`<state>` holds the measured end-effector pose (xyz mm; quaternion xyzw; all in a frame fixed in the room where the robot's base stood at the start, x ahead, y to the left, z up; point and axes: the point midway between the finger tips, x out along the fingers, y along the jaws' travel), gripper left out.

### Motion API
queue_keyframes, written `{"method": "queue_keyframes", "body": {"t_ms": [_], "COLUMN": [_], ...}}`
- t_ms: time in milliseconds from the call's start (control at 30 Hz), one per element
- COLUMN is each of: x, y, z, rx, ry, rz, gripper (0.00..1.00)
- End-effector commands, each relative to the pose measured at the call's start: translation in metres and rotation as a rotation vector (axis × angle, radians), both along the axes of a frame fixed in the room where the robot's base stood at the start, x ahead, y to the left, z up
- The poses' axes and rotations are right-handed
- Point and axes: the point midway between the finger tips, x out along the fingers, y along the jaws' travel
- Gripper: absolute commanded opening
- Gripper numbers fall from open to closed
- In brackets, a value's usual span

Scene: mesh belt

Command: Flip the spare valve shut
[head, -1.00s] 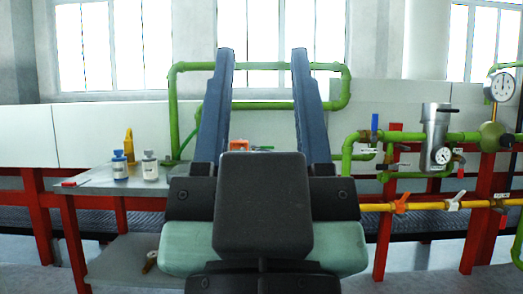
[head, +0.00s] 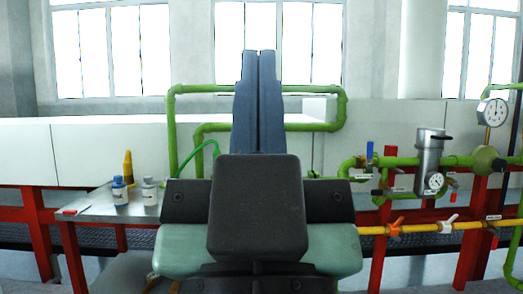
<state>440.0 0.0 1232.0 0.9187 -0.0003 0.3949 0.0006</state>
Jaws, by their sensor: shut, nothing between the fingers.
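My gripper (head: 259,58) points up in the middle of the head view, its two blue-grey fingers together and empty. It is apart from the valves in the picture, which are to its right. A blue lever valve (head: 370,150) stands upright on the green pipe. An orange lever valve (head: 396,223) and a white lever valve (head: 448,222) sit on the yellow pipe (head: 425,228). Small white labels hang near the valves, too small to read, so I cannot tell which is the spare valve.
A gauge (head: 493,112) and a grey metal cylinder unit (head: 429,158) stand among the pipes on red posts. At left, a grey table (head: 90,205) holds two bottles (head: 120,190) and a yellow object (head: 127,164). Green pipes (head: 345,110) run behind my gripper.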

Motion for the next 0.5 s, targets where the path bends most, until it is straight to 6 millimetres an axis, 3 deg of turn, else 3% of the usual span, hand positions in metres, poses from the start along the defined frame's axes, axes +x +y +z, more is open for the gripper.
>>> {"method": "queue_keyframes", "body": {"t_ms": [33,500], "x": [0.0,0.0], "y": [0.0,0.0], "z": [0.037,0.199], "rx": [0.0,0.0], "ry": [-0.001,0.0], "rz": [0.0,0.001], "gripper": [0.0,0.0]}}
